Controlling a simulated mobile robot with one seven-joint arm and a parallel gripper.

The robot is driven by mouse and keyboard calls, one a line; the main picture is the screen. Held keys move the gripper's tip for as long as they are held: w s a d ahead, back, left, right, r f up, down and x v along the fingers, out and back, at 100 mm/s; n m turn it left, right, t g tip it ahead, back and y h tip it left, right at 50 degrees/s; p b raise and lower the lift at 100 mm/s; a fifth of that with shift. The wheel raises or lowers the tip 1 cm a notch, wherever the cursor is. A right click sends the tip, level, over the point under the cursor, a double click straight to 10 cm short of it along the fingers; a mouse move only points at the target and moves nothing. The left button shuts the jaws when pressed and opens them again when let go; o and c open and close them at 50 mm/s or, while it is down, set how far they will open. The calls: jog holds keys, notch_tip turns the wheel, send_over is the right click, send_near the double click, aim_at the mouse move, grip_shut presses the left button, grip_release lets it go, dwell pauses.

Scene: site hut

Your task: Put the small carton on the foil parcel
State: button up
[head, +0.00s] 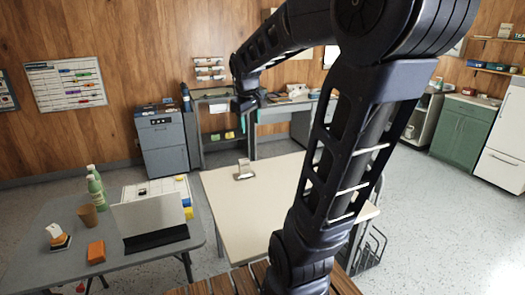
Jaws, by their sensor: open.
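A small pale carton (244,164) stands upright at the middle of the far part of the cream table. Under or just at its foot lies a low, greyish, shiny thing that looks like the foil parcel (245,177). The carton appears to rest on it, but both are too small to be sure of the contact. My gripper (249,114) is open, with teal fingertips, and is raised well above the carton in the picture, clear of it. Nothing shows between its fingers.
The cream table (230,215) is otherwise bare where visible; my arm hides its right part. A grey table (60,240) at left bears a laptop (150,218), a green bottle (96,190), a brown cup (87,215) and an orange box (96,252). A grey cabinet (163,145) stands behind.

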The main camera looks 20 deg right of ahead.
jog(key=s+a+f+m, duration=0.1)
jog(key=s+m, duration=0.1)
jog(key=s, duration=0.6)
jog(key=s+a+f+m+t+y, duration=0.1)
jog(key=s+f+m, duration=0.1)
jog(key=s, duration=0.6)
jog(key=shift+f+m+y, duration=0.2)
jog(key=shift+m+y, duration=0.1)
jog(key=shift+m, duration=0.1)
jog(key=shift+d, duration=0.1)
